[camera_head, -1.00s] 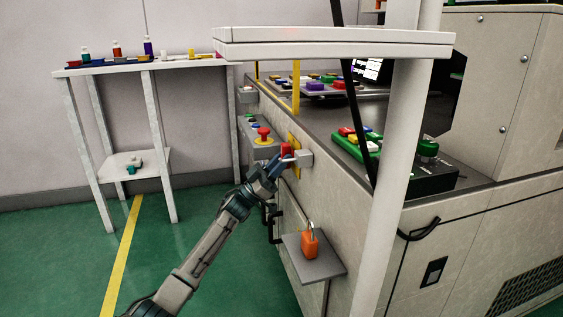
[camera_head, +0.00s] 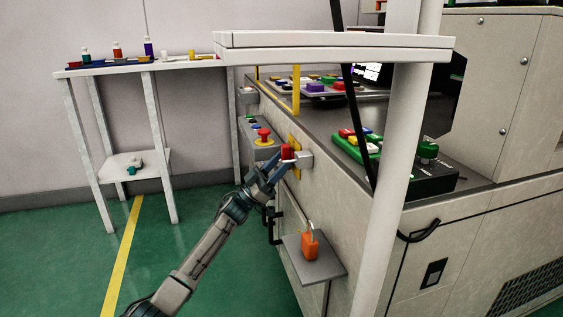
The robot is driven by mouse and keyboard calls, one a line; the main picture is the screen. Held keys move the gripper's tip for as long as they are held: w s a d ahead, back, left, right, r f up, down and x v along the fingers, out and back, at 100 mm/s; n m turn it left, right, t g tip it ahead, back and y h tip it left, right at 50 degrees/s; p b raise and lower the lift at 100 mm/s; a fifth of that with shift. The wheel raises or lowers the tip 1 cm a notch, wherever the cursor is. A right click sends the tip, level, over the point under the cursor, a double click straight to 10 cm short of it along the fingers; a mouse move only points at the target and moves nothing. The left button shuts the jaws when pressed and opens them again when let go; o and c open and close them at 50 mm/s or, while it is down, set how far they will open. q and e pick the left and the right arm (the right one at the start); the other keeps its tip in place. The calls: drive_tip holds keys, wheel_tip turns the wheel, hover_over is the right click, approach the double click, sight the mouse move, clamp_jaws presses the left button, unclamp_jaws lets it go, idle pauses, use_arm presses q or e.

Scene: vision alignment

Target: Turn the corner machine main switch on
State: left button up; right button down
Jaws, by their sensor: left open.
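The corner machine's main switch is a red handle (camera_head: 286,151) on a yellow plate (camera_head: 296,144) with a grey block (camera_head: 304,159) beside it, on the machine's side panel. My left gripper (camera_head: 276,165) is open just below and in front of the red handle. Its fingers reach up toward the handle, and I cannot tell whether they touch it. My right gripper is not in view.
A red emergency button (camera_head: 264,134) on a grey box is left of the switch. An orange padlock (camera_head: 309,244) stands on a small grey shelf (camera_head: 318,268) below. A white pole (camera_head: 398,150) and white tabletop (camera_head: 330,45) are nearby. Green floor at left is free.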

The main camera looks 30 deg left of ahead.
use_arm(q)
drive_tip(key=p+v, duration=0.2)
drive_tip(key=v, duration=0.8)
drive_tip(key=shift+p, duration=0.3)
